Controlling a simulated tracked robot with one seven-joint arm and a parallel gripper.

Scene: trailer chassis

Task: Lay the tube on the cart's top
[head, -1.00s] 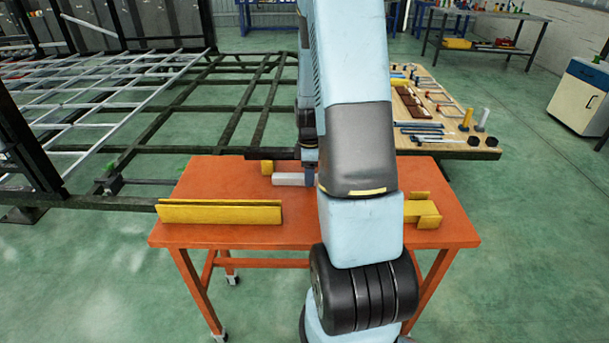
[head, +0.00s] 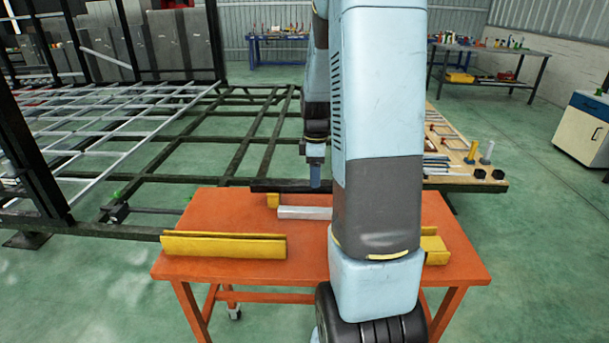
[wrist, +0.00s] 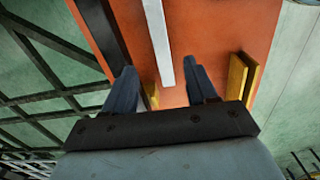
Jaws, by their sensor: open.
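The tube (head: 304,212) is a pale grey square bar lying on the orange top of the cart (head: 218,209). Its right part is hidden behind my arm in the head view. In the wrist view the tube (wrist: 158,42) runs away from between my fingers along the orange top (wrist: 215,30). My gripper (head: 314,180) is above the cart top, by the tube's far side in the head view. In the wrist view my gripper (wrist: 162,82) has its two fingers spread apart with nothing held between them.
A long yellow angle piece (head: 224,245) lies at the cart's front left, and another yellow piece (head: 434,248) at the right. A small yellow block (head: 272,200) sits by the tube's left end. The dark trailer frame (head: 235,140) stands behind the cart.

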